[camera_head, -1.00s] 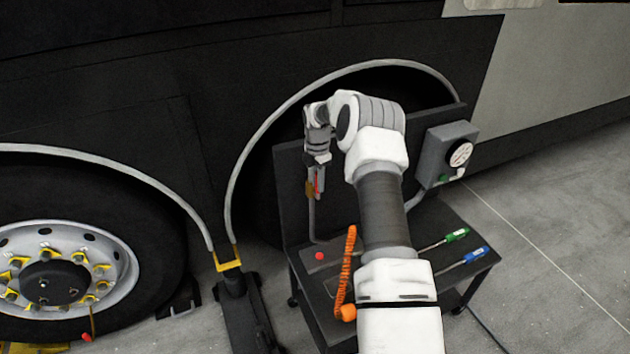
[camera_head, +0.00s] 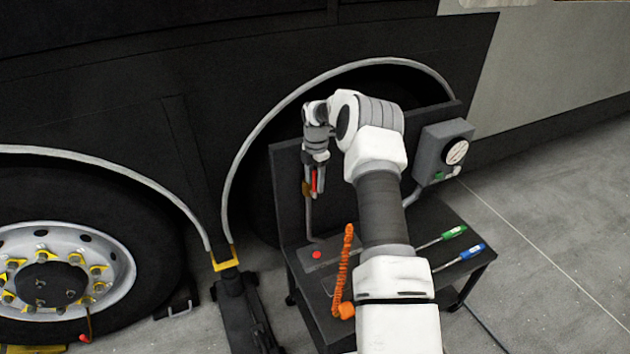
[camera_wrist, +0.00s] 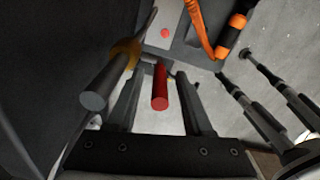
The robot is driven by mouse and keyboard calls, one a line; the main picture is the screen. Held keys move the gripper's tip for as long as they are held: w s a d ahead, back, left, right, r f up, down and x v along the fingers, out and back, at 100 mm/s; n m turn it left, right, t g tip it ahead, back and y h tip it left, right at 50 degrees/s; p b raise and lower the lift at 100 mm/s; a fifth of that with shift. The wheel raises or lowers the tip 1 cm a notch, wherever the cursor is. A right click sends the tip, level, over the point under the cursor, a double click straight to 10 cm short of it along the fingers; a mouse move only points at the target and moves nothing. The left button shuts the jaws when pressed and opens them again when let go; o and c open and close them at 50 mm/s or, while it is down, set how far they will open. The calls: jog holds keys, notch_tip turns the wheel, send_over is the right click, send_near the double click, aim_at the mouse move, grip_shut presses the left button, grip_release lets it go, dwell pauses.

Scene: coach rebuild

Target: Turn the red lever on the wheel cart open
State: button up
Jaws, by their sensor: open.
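The red lever (camera_head: 314,181) is a short rod at the pipe on the wheel cart's upright panel. In the wrist view the lever (camera_wrist: 160,90) points towards the camera. It lies between the two dark fingers of my gripper (camera_wrist: 161,85), with visible gaps on both sides. My gripper (camera_head: 315,175) is open around the lever, pointing down, in front of the panel. A brass-coloured fitting (camera_wrist: 125,50) and a grey pipe end (camera_wrist: 94,100) are just left of the fingers. The wheel cart (camera_head: 325,290) is dark; my arm hides part of its top.
An orange coiled hose (camera_head: 343,265) and a red button (camera_head: 317,255) are on the cart. A gauge box (camera_head: 442,150) is at its right, with green-handled (camera_head: 454,232) and blue-handled (camera_head: 472,251) tools below. A yellow-topped jack (camera_head: 226,260) stands left.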

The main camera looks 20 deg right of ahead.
notch_tip(320, 180, up, 17)
jog(key=shift+d+r, duration=0.15)
jog(key=shift+r, duration=0.05)
dwell(0.3)
dwell(0.4)
